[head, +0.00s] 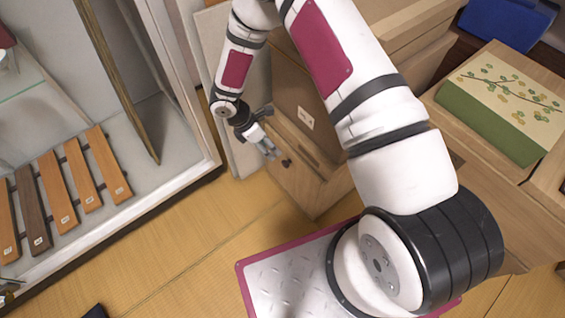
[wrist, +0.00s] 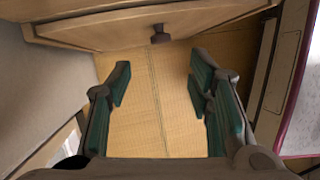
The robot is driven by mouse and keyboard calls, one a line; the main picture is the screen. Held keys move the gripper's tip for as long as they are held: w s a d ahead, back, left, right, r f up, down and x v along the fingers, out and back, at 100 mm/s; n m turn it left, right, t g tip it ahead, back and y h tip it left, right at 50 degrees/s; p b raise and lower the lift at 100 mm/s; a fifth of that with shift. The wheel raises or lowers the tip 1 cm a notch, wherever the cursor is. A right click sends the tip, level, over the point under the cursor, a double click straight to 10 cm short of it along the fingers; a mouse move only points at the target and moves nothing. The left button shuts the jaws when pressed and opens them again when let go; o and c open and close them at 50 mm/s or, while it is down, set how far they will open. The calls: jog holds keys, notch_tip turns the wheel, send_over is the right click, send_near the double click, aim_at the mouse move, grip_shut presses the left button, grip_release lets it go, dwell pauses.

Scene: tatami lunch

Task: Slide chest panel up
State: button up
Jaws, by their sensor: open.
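A small wooden chest (head: 318,192) stands on the tatami floor, partly hidden behind my arm. Its front has a light wooden panel (head: 291,181) with a small dark knob (head: 286,162). A browner face with a white label (head: 305,118) is above it. In the wrist view the panel (wrist: 105,32) spans the top, and the knob (wrist: 160,34) sticks out near its lower edge. My gripper (head: 272,150) is beside the chest front, close to the knob. In the wrist view my gripper (wrist: 160,80) is open and empty, its fingers apart below the knob and not touching it.
A display case (head: 150,205) with wooden bars (head: 62,190) stands at left. A pale upright board (head: 240,165) is just left of the chest. A green-sided box with a leafy top (head: 500,98) and a blue item (head: 508,22) are at right. Tatami floor (head: 190,245) is clear in front.

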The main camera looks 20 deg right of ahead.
aim_at(283, 162)
jog(key=b+x, duration=0.3)
jog(key=x, duration=0.9)
jog(key=shift+b, duration=0.4)
jog(key=shift+c, duration=0.2)
jog(key=shift+r, duration=0.1)
grip_shut()
